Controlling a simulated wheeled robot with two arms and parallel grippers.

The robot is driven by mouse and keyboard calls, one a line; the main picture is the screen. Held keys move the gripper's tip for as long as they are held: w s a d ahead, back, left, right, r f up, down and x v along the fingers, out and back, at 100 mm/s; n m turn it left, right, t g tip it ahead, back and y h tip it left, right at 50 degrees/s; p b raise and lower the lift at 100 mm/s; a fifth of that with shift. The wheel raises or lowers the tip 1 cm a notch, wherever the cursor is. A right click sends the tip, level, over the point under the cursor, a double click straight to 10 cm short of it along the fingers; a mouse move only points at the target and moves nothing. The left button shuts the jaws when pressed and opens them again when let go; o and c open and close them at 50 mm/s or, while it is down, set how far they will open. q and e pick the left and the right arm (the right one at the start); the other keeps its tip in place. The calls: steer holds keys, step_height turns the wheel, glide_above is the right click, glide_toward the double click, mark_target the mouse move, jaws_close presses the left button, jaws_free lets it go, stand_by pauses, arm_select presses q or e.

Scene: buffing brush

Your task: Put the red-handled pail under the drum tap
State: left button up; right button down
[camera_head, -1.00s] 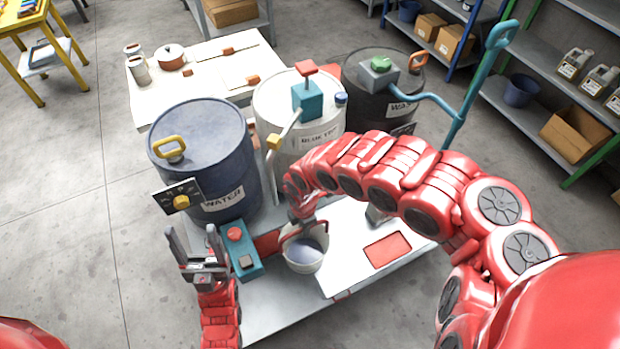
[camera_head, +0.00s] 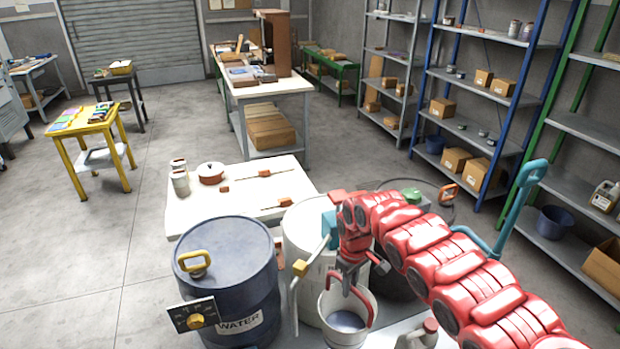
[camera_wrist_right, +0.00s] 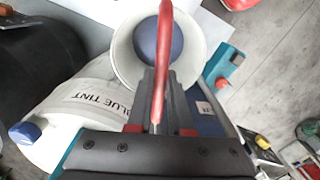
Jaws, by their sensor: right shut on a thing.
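The white pail (camera_head: 346,328) has a red handle (camera_head: 368,308) and a blue-grey inside. My right gripper (camera_head: 352,268) is shut on the handle above the pail, and the pail hangs upright below it. The right wrist view shows the handle (camera_wrist_right: 165,35) between the fingers and the pail (camera_wrist_right: 125,52) beyond. The white drum (camera_head: 303,240) stands just behind the pail; its label reads BLUE TINT in the wrist view. A tap pipe with a yellow piece (camera_head: 299,267) comes down left of the pail. The pail's base is out of frame. My left gripper is out of view.
A dark drum (camera_head: 433,202) is partly behind my right arm. A grey bottle (camera_head: 425,336) sits right of the pail. A white table (camera_head: 240,178) is behind the drums.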

steer(key=w+d+r+m, duration=0.1)
steer(key=d+r+m, duration=0.2)
steer(key=r, duration=0.3)
steer(key=w+d+r+m+b, duration=0.1)
steer(key=d+r+m, duration=0.2)
steer(key=r+m, duration=0.2)
steer(key=shift+w+d+r, duration=0.15)
steer(key=shift+d+r, duration=0.25)
steer(key=shift+r, duration=0.5)
steer(key=shift+w+a, duration=0.1)
